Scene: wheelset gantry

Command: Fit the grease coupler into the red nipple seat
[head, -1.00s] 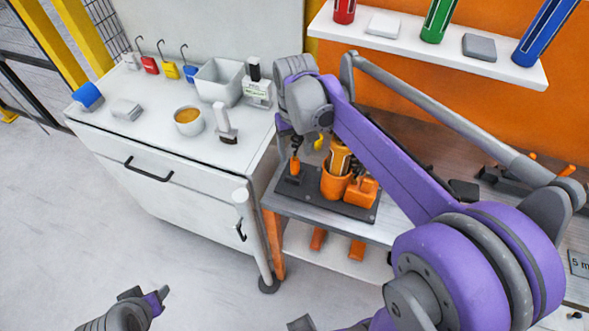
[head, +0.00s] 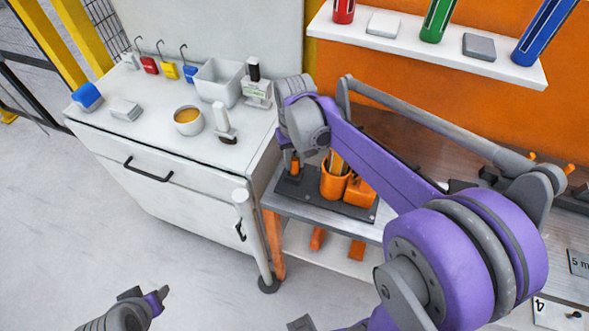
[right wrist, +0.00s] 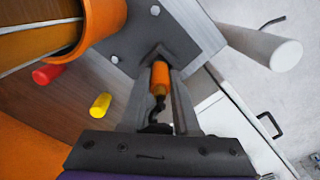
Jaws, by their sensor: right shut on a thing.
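My right gripper (right wrist: 160,72) is shut on the grease coupler (right wrist: 160,77), an orange sleeve with a dark curled end, in the right wrist view. In the head view my right gripper (head: 291,160) is at the coupler (head: 295,168), over the dark plate on the bench, partly hidden by my wrist. Whether the coupler still touches its stand is unclear. A short red cylinder (right wrist: 47,74), perhaps the red nipple seat, is beside a yellow one (right wrist: 100,105) in the right wrist view. My left gripper (head: 150,294) is open and empty, low at the left.
An orange cup (head: 335,181) and an orange block (head: 359,193) stand beside the coupler on the dark plate (head: 300,195). A white cabinet (head: 150,150) is left of the bench. Its top holds a bowl (head: 188,121) and a bin (head: 218,84). A white shelf (head: 425,46) is above the bench.

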